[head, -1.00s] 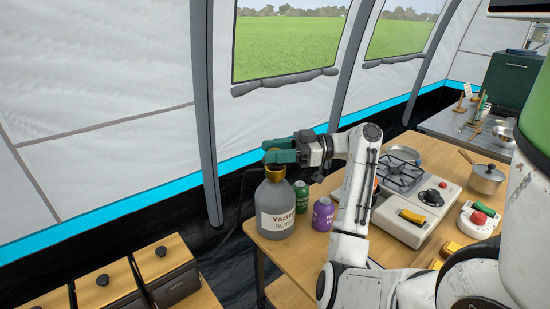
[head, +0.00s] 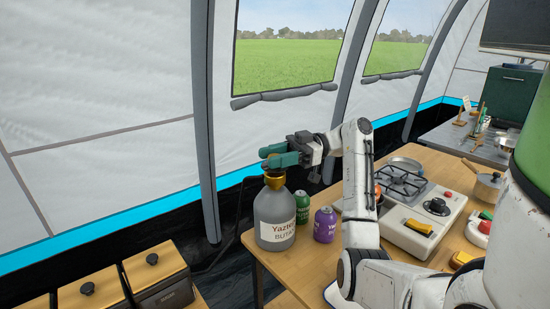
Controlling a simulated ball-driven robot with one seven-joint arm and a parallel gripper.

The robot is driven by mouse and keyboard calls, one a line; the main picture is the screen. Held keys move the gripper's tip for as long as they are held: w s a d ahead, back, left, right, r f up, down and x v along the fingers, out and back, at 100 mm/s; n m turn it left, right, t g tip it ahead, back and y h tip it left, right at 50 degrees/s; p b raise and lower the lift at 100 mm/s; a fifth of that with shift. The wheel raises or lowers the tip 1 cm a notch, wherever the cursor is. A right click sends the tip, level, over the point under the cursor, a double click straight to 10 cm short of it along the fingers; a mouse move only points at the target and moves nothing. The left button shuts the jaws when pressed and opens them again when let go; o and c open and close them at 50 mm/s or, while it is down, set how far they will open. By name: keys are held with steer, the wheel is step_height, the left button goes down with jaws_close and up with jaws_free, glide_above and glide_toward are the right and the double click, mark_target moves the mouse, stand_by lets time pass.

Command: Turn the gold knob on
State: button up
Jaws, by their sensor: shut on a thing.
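The grey gas bottle (head: 274,209) with a "Butane" label stands upright at the left end of the wooden table. Its gold knob (head: 274,181) is on top, and the gold shows just below my green fingers. My gripper (head: 272,158) comes in from the right at the bottle's top, with its fingers shut on the gold knob. The fingers hide the knob's upper part, so I cannot tell how far it is turned.
A green canister (head: 301,207) and a purple canister (head: 325,225) stand close to the bottle's right. A gas stove (head: 420,215) stands farther right on the table. Dark boxes with wooden lids (head: 155,272) stand at the lower left, below the tent wall.

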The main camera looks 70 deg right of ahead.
steer(key=shift+f, duration=0.15)
steer(key=o, duration=0.9)
steer(key=shift+o, duration=0.2)
steer(key=b+v, duration=0.3)
steer(key=v, duration=0.7)
steer(key=shift+s+d, duration=0.2)
steer(key=shift+d, duration=0.1)
